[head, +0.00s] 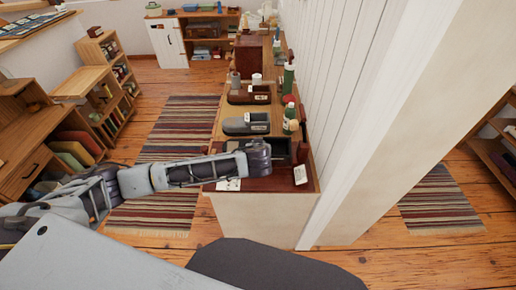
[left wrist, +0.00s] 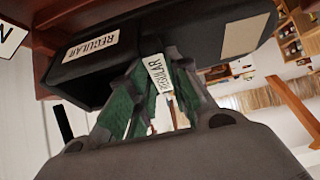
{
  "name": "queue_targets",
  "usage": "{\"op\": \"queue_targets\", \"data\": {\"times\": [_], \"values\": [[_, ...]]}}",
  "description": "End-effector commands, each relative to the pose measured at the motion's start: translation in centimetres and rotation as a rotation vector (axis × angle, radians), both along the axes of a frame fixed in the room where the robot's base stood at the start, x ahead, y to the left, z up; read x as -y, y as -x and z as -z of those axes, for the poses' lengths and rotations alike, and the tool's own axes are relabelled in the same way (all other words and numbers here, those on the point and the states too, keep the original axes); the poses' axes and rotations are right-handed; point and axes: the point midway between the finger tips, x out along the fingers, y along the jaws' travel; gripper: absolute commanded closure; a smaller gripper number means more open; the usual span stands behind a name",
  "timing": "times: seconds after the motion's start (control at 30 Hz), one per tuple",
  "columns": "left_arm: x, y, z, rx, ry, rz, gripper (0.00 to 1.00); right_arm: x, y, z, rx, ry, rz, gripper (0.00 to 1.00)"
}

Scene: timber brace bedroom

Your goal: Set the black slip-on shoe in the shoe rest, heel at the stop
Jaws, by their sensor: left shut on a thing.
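My left gripper (head: 260,157) reaches over the near end of the narrow console. In the left wrist view its green-padded fingers (left wrist: 157,78) are closed on a dark thing, which looks like the black slip-on shoe (left wrist: 195,42). A small "REGULAR" tag hangs between the fingers. A black block with a "REGULAR" label (left wrist: 80,82), apparently the shoe rest, lies close beside the shoe at upper left. In the head view a dark box shape (head: 282,148) shows just beyond the gripper. The heel, the stop and any contact are unclear. My right gripper is not in view.
Farther along the console (head: 228,113) are a grey shoe-like piece (head: 246,125) and a brown one (head: 249,96). Green bottles (head: 289,80) stand along the wall side. White cards (head: 300,174) lie near the front edge. The wall (head: 345,75) bounds the console on the right.

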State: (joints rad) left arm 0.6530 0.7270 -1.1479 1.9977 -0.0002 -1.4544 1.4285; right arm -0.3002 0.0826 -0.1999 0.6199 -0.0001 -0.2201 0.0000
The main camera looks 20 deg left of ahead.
Motion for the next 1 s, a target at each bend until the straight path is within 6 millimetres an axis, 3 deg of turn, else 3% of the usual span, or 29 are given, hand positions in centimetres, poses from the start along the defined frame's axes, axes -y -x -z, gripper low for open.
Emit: {"op": "queue_targets", "data": {"times": [0.33,1.0], "values": [[-0.2,-0.9,1.4,0.003,0.001,0.000,1.00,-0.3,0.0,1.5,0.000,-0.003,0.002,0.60],[-0.4,-1.3,0.9,-0.042,0.014,-0.001,1.00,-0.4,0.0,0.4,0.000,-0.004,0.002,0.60]]}}
